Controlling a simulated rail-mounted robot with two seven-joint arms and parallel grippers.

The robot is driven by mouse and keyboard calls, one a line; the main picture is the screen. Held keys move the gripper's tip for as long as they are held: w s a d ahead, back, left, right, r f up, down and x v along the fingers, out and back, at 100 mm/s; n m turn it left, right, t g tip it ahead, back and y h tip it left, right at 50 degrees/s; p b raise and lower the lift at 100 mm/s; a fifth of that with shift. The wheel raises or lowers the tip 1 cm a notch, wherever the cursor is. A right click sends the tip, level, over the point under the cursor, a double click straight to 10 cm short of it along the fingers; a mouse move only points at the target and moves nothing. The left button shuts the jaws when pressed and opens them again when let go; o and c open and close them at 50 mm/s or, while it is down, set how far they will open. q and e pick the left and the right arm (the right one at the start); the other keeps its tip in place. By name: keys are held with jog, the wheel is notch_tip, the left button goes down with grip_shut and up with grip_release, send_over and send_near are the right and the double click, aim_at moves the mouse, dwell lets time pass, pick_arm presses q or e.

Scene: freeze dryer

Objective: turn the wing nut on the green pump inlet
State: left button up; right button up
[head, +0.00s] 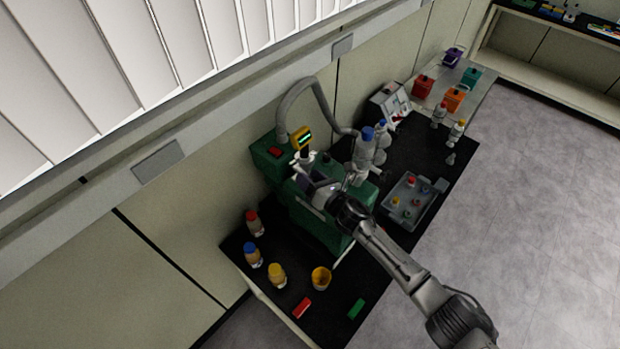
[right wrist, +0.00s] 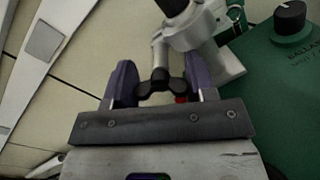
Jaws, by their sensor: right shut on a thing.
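The green pump (head: 315,226) stands on the black bench in the head view, partly behind my right arm. Its green top (right wrist: 272,85), with a black knob marked as ballast, shows at the right of the right wrist view. The black wing nut (right wrist: 161,87) sits on a clamp around the pale metal inlet fitting (right wrist: 205,40). My right gripper (right wrist: 162,82) has its two purple fingers on either side of the wing nut and is shut on it. In the head view, my right gripper (head: 307,178) is at the inlet and the nut is too small to make out. My left gripper is out of view.
A grey tray (head: 421,214) stands to the right. Bottles with coloured caps, an orange cup (head: 321,278) and two small blocks lie at the near end.

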jog(key=o, duration=0.9)
jog(key=shift+o, duration=0.2)
jog(key=shift+d, duration=0.1)
jog(key=b+v, duration=0.1)
jog(key=v, duration=1.1)
jog(key=shift+s+f+b, duration=0.1)
jog(key=shift+s+b, duration=0.05)
jog(key=shift+b, duration=0.25)
jog(key=shift+s+d, duration=0.45)
jog(key=shift+s, duration=0.1)
